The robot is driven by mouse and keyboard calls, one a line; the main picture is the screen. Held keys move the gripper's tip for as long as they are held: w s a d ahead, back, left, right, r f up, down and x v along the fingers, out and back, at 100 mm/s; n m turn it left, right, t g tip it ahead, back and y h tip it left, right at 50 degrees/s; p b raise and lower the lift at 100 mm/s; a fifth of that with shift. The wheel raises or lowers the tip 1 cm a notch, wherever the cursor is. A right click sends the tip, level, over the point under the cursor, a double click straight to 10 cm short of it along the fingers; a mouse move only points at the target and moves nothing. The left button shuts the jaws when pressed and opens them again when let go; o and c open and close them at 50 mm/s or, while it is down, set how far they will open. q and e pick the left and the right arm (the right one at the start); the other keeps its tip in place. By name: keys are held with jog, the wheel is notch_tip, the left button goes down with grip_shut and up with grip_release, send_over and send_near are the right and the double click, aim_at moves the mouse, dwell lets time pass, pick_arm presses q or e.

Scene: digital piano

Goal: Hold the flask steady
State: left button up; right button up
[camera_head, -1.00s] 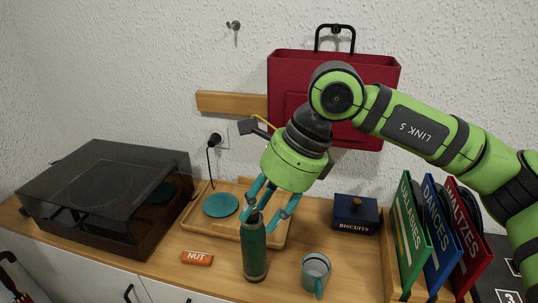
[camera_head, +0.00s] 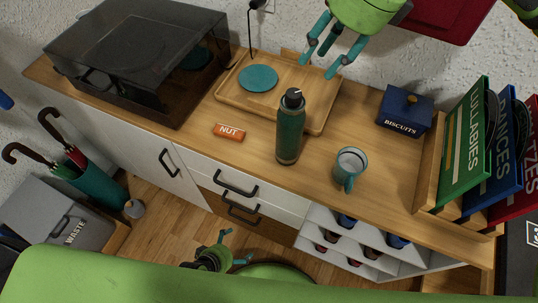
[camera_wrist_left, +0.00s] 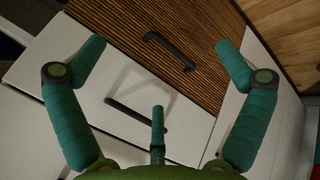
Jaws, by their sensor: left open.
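The green flask (camera_head: 290,138) with a dark cap stands upright on the wooden sideboard top, in front of the wooden tray. My right gripper (camera_head: 331,54) is above and behind the flask, over the back of the tray. Its fingers are spread, empty and apart from the flask. My left gripper (camera_head: 236,248) is low in front of the drawers, below the sideboard top. In the left wrist view its fingers (camera_wrist_left: 160,85) are wide apart with nothing between them, facing drawer fronts with dark handles. The flask is not in the left wrist view.
A teal mug (camera_head: 347,172) stands right of the flask, an orange NUT bar (camera_head: 229,132) left of it. The wooden tray (camera_head: 228,90) holds a teal disc (camera_head: 258,78).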

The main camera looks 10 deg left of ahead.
pick_arm(q)
jog(key=w+d+r+n+t+h, duration=0.1)
jog(key=d+r+n, duration=0.3)
jog(key=r, duration=0.4)
jog(key=w+d+r+n+t+h, duration=0.2)
jog(key=w+d+r+n+h, duration=0.1)
jog(key=r, duration=0.6)
jog(key=w+d+r+n+t+h, duration=0.2)
jog(key=w+d+r+n, duration=0.1)
jog(key=r+n, duration=0.3)
jog(key=shift+w+d+r, duration=0.1)
jog(key=shift+d+r, duration=0.3)
jog(key=shift+r, duration=0.3)
jog(key=shift+w+d+r, duration=0.1)
jog(key=shift+d+r, duration=0.3)
jog(key=shift+r, duration=0.3)
jog(key=n+t+y, duration=0.3)
jog(key=n+t, duration=0.2)
jog(key=n, duration=0.3)
send_near(278, 146)
jog(key=w+a, duration=0.2)
jog(key=w, duration=0.2)
jog(key=shift+n+h, duration=0.5)
jog(key=d, duration=0.1)
jog(key=w+d, duration=0.1)
jog(key=d, duration=0.2)
jog(key=shift+w+f, duration=0.35)
jog(key=x, duration=0.7)
jog(key=shift+d+r, duration=0.1)
jog(key=shift+s, duration=0.1)
